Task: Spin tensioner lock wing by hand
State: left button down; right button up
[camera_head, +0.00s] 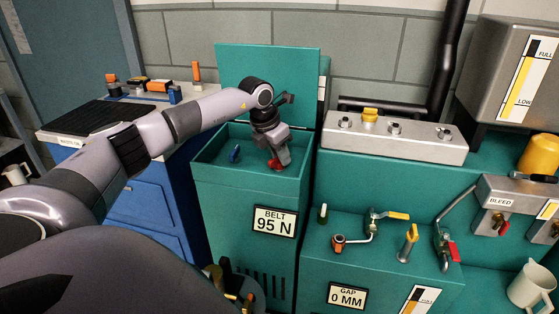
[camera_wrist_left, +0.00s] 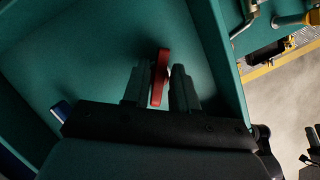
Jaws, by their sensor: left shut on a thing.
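The red lock wing (camera_head: 276,163) sits inside the open top of the teal tensioner cabinet (camera_head: 245,181), near its right side. My left gripper (camera_head: 278,158) reaches down into that opening from above. In the left wrist view the red wing (camera_wrist_left: 160,77) stands between the two dark fingers of my left gripper (camera_wrist_left: 161,88), which is shut on it. The wing's far end sticks out past the fingertips. The wing's lower part and its mount are hidden. The label on the cabinet front (camera_head: 274,222) reads BELT 95 N.
A blue knob (camera_head: 235,154) stands at the left inside the cabinet, and the raised teal lid (camera_head: 268,75) is behind. To the right, a lower teal unit carries yellow and orange handled levers (camera_head: 397,215) and a GAP 0 MM label (camera_head: 347,296). A blue cabinet (camera_head: 160,200) stands left.

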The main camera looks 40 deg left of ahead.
pick_arm(q)
jog(key=shift+m+h, duration=0.4)
jog(key=shift+m, duration=0.6)
jog(key=m+h, duration=0.1)
jog(key=m, duration=0.1)
jog(key=shift+m+g+p, duration=0.3)
jog(key=shift+m, duration=1.1)
jog(key=shift+f+g+h, duration=0.1)
jog(key=shift+g+h, duration=0.2)
jog(key=shift+m, duration=1)
jog(key=shift+m+g+h+b, duration=0.45)
jog(key=shift+m+g, duration=0.15)
jog(key=shift+m, duration=0.8)
